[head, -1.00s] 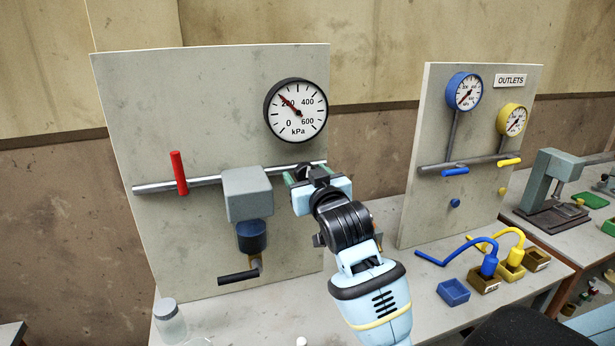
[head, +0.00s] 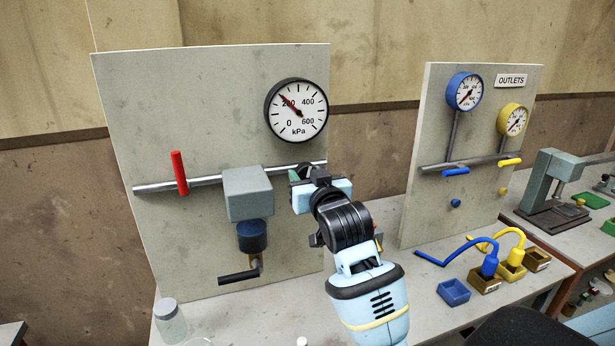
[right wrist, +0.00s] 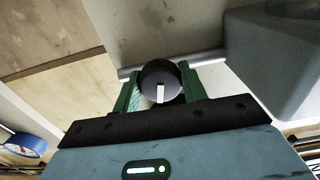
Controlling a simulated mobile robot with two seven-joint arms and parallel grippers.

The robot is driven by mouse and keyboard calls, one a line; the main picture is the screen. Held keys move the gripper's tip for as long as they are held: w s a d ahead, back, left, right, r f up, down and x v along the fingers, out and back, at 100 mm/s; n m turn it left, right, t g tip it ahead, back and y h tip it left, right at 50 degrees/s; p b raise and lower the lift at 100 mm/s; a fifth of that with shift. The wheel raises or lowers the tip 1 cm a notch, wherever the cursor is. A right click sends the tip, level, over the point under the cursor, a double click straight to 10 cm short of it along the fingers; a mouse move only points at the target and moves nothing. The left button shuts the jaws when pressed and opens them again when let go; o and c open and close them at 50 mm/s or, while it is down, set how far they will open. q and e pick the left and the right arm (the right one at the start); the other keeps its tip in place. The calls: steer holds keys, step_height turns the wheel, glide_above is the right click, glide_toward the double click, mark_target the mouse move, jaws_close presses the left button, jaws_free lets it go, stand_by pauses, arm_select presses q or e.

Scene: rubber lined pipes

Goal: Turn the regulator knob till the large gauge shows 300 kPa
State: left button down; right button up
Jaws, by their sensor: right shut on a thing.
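The large round kPa gauge (head: 296,110) is at the upper right of the big panel. Its red needle lies across the 200 label, so it reads about 200. The grey regulator block (head: 247,193) with a dark blue cylinder below sits on the pipe. The white mark points down in that picture. My left gripper is out of view.
A red lever (head: 179,173) stands on the pipe at left, and a black-handled crank (head: 239,277) is below the block. The outlets panel (head: 432,130) with blue and yellow gauges is to the right. A glass jar (head: 170,322) stands at the bench front.

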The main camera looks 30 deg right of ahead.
steer(key=m, duration=0.4)
steer(key=shift+a, duration=0.1)
steer(key=shift+m, duration=2.3)
steer(key=o, duration=1)
